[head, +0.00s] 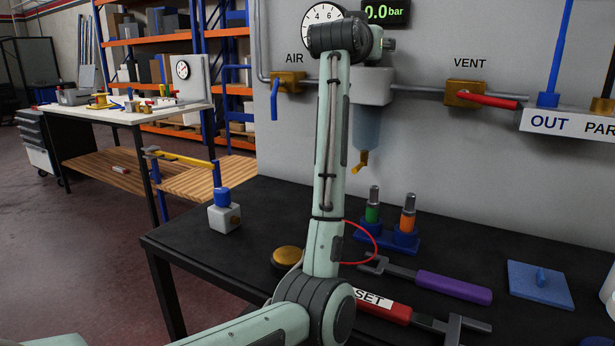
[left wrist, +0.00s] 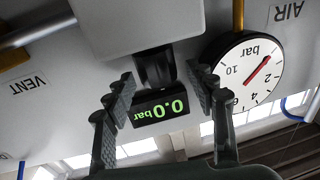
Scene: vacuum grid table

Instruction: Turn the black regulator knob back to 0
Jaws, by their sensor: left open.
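The black regulator knob (left wrist: 154,68) shows in the left wrist view, below the pale regulator body in that upside-down picture. My left gripper (left wrist: 161,77) is open, one finger on each side of the knob. Whether the fingers touch it cannot be told. In the head view my left arm stands upright before the panel and hides the knob and the fingers. The green display (left wrist: 160,108) reads 0.0 bar; it also shows at the top of the head view (head: 385,12). The round gauge (left wrist: 245,80) has its red needle near the low end. My right gripper is not in view.
Left of my arm is the blue-handled AIR valve (head: 288,82); right is the red-handled VENT valve (head: 466,94). A clear filter bowl (head: 367,125) hangs close behind my arm. Tools, including a purple-handled one (head: 453,288), lie on the black table (head: 190,245) below.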

